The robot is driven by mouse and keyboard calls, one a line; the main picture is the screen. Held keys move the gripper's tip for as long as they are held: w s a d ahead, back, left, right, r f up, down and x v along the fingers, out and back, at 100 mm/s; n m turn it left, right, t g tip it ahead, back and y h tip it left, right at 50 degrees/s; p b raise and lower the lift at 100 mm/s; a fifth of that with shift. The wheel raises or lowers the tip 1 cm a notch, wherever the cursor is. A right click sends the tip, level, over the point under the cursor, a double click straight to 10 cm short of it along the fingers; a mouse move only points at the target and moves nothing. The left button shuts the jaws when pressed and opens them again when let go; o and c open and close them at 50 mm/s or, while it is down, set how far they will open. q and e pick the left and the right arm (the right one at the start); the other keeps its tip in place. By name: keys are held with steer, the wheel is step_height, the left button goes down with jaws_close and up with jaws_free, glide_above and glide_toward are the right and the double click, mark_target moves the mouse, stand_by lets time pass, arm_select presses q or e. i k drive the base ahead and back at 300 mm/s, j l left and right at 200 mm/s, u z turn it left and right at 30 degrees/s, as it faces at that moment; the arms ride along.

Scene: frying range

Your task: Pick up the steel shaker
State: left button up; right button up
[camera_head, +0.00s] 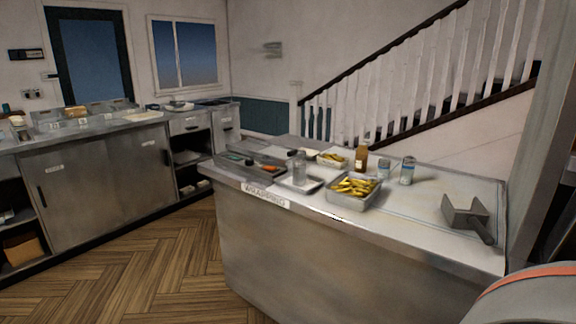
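Three small upright containers on the steel counter (440,185) could be the steel shaker. A grey metallic one (299,168) stands at a shallow tray (312,187) left of the middle. A pale grey and blue cylinder (382,167) stands behind the tub of fries. A similar, taller cylinder (407,171) stands to its right. They are too small here to tell for certain which is the steel shaker. Neither of my grippers shows in the head view.
A metal tub of fries (343,203) sits near the front edge. A brown bottle (361,157) stands behind it. A metal scoop (468,218) lies at the right. The counter between the cylinders and scoop is clear. Wooden floor (150,265) lies left of the counter.

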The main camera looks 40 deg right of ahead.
mark_target(300, 164)
steer(key=i+j+z, duration=0.15)
steer(key=i+z, duration=0.3)
steer(key=i+j+z, duration=0.45)
steer(key=i, duration=0.15)
steer(key=l, duration=0.1)
